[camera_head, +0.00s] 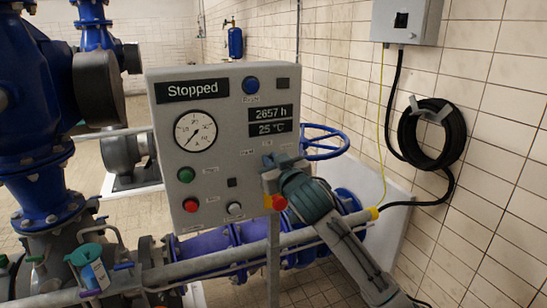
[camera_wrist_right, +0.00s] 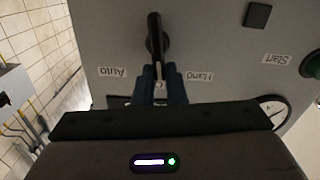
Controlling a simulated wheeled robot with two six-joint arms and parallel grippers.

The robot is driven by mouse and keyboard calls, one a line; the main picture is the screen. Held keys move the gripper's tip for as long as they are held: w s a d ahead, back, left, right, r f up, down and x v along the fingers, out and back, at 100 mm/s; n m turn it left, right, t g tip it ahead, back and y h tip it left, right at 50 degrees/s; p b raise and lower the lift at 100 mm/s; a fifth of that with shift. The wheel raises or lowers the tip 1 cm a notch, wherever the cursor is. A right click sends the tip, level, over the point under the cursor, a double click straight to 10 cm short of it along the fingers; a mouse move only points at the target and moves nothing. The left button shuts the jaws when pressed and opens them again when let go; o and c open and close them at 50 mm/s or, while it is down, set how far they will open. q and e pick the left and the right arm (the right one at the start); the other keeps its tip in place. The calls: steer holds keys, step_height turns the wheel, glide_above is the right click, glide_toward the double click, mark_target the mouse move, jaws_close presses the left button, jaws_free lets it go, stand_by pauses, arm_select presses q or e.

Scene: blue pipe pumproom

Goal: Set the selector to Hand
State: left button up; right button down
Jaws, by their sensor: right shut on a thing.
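The control panel (camera_head: 215,150) is a grey box reading "Stopped". The selector (camera_wrist_right: 154,38) is a black lever knob on its face, in the wrist view, which shows the panel upside down. The lever stands about upright in that picture, between the label "Auto" on the left and the label "Hand" (camera_wrist_right: 198,77) on the right. My right gripper (camera_wrist_right: 159,82) is shut on the lever's end. In the head view my right gripper (camera_head: 278,165) is against the panel's right side and hides the selector. My left gripper is not in view.
A red emergency button (camera_head: 279,202) sits just below my right gripper. Green (camera_head: 186,174) and red (camera_head: 191,205) buttons are at the panel's left. A blue handwheel (camera_head: 325,142) is behind the panel, and pipes (camera_head: 215,257) run below it. A hose coil (camera_head: 432,135) hangs on the right wall.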

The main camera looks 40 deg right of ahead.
steer(key=shift+w+a+f+n+p, duration=0.1)
steer(key=shift+a+n+p, duration=0.15)
steer(key=shift+n+p, duration=0.7)
steer(key=shift+w+a+f+n+p, duration=0.1)
steer(key=shift+a+n+p, duration=0.15)
steer(key=shift+n+p, duration=0.7)
steer(key=shift+a+f+n+p, duration=0.1)
steer(key=shift+a+n+p, duration=0.25)
steer(key=shift+n, duration=1.05)
steer(key=shift+d, duration=0.1)
steer(key=c, duration=1.5)
jaws_free()
steer(key=shift+f, duration=0.1)
